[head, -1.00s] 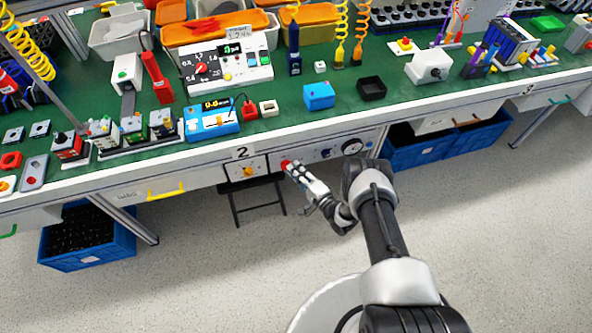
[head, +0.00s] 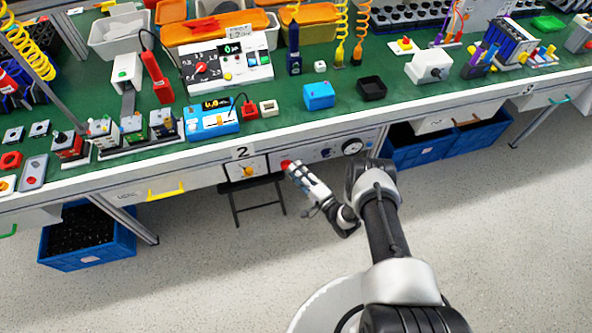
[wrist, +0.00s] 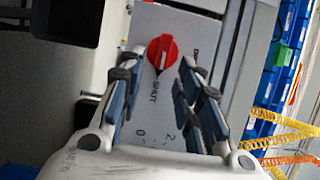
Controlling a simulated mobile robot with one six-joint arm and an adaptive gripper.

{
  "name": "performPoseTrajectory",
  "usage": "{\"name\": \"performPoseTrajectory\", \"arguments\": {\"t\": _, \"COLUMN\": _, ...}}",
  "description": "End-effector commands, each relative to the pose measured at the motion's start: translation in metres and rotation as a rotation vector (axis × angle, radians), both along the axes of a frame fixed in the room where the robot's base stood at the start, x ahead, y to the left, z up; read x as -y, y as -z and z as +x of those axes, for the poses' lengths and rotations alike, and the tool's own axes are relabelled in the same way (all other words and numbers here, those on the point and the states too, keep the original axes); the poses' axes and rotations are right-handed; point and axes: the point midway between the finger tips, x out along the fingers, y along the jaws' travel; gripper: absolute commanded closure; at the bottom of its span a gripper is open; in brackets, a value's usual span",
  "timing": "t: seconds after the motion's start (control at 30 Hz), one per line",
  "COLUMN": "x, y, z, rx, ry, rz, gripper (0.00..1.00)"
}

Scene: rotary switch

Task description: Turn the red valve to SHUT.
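The red valve (wrist: 162,52) is a round knob on a pale panel, in the upper middle of the wrist view. A pale line on its face runs from about its middle to its lower edge, roughly toward the printed word SHUT (wrist: 154,90). Another label to its right is partly hidden by a finger. My gripper (wrist: 162,68) is open, with one finger on each side of the valve; whether they touch it I cannot tell. In the head view the valve (head: 286,163) is a small red patch at the tip of my gripper (head: 291,168).
The panel lies under the front edge of the green bench (head: 300,118). A yellow knob (head: 248,171) is to the valve's left and a round gauge (head: 352,147) to its right. A dark stool (head: 256,200) stands below.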

Motion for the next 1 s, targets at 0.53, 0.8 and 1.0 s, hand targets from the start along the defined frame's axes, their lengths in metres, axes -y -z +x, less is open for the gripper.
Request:
{"name": "performPoseTrajectory", "arguments": {"t": 0.53, "x": 0.063, "y": 0.000, "z": -0.078, "rx": -0.001, "ry": 0.004, "rz": 0.002, "gripper": 0.68}}
{"name": "performPoseTrajectory", "arguments": {"t": 0.8, "x": 0.067, "y": 0.000, "z": -0.085, "rx": 0.000, "ry": 0.000, "rz": 0.001, "gripper": 0.68}}
{"name": "performPoseTrajectory", "arguments": {"t": 1.0, "x": 0.067, "y": 0.000, "z": -0.084, "rx": 0.000, "ry": 0.000, "rz": 0.001, "gripper": 0.68}}
